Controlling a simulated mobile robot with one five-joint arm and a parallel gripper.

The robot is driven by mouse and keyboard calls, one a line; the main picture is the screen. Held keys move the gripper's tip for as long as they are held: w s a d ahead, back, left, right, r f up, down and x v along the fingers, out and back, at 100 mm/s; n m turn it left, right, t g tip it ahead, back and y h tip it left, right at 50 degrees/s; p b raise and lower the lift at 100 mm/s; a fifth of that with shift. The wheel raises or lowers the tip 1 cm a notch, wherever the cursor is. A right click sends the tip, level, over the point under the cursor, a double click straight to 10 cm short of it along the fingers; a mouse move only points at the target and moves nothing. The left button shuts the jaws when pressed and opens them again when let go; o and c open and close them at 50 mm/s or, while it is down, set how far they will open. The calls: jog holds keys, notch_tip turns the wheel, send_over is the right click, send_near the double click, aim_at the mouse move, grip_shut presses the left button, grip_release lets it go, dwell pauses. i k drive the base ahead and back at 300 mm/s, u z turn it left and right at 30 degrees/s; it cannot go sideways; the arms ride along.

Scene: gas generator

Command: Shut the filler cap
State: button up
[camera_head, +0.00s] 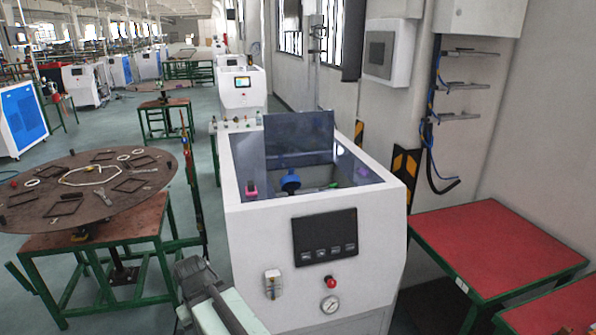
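The gas generator (255,240) is a white box-shaped machine in the middle of the view, with a recessed top. A round blue cap (290,182), likely the filler cap, stands up in the recess near the front, with a narrower part below it. I cannot tell how it sits on the opening. A dark see-through panel (300,140) stands upright behind it. My gripper (194,277) appears at the bottom left as a grey and dark end, in front of and left of the generator, apart from the cap. Its fingers are not clear.
The generator's front has a dark display (325,237), a red button (331,282) and a gauge (330,304). A pink fitting (251,187) sits at the recess's left. A round brown table (90,190) stands left; a red-topped table (495,245) stands right.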

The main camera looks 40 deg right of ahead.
aim_at(291, 180)
jog(key=z, duration=0.1)
jog(key=i, duration=1)
jog(key=u, duration=0.05)
